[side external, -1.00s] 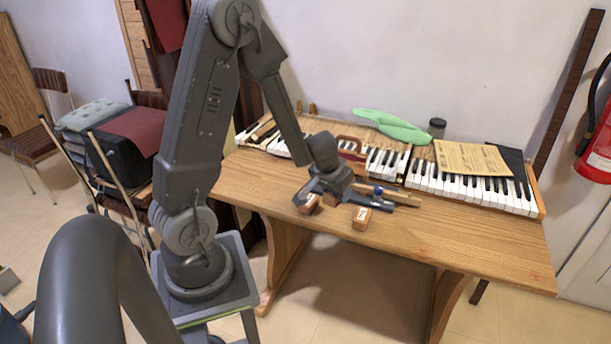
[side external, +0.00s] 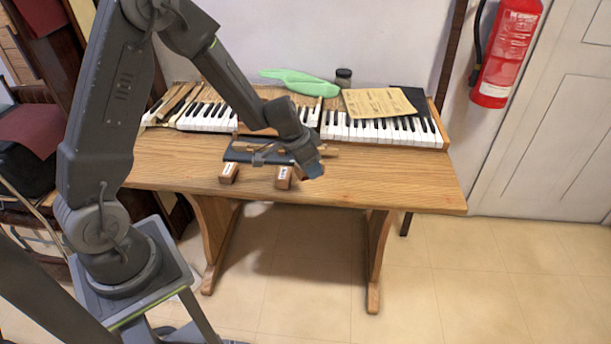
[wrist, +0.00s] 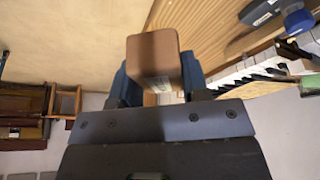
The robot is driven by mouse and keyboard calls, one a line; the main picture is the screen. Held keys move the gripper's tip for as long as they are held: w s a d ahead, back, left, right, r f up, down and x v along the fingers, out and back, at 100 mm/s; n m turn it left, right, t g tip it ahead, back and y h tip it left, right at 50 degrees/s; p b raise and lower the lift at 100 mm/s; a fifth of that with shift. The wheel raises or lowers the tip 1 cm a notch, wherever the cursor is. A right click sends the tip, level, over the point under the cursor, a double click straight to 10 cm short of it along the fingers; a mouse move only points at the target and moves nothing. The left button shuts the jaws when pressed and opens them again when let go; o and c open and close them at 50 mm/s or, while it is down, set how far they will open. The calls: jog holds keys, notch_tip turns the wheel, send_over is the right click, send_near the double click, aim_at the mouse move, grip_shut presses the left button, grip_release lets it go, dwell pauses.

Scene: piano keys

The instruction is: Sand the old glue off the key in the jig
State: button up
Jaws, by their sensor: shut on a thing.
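My gripper (wrist: 157,80) is shut on a brown block (wrist: 155,62) with a printed label, gripped between its blue fingers in the wrist view. In the side view my gripper (side external: 316,168) is above the front of the table, right of centre, and the held block cannot be made out there. My wrist covers part of this area. A key in the jig and any glue on it cannot be made out.
The wooden table (side external: 400,178) has free room at its front right. A keyboard (side external: 385,130) runs along the back, with a paper sheet (side external: 378,103), a green item (side external: 300,83) and a jar (side external: 343,77) behind. A fire extinguisher (side external: 505,50) hangs at right.

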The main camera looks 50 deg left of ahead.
jog(key=w+a+m, duration=0.2)
jog(key=a, duration=0.6)
jog(key=m+h, duration=0.2)
jog(key=m, duration=0.2)
send_near(282, 146)
jog(key=s+a+r, duration=0.2)
jog(key=s+a, duration=0.4)
jog(key=shift+g, duration=0.4)
jog(key=shift+w+a+f, duration=0.1)
jog(key=shift+a+f, duration=0.05)
jog(key=shift+f, duration=3.4)
jog(key=shift+w+d+f, duration=0.4)
jog(key=shift+w+f, duration=0.05)
jog(key=shift+f, duration=0.15)
jog(key=shift+c, duration=0.4)
jog(key=shift+w+d, duration=3.65)
jog(key=shift+w, duration=0.1)
jog(key=shift+s+a+r, duration=0.1)
jog(key=shift+s+a, duration=4.05)
jog(key=shift+s, duration=0.15)
notch_tip(282, 146, up, 8)
jog(key=shift+w+d+r, duration=0.1)
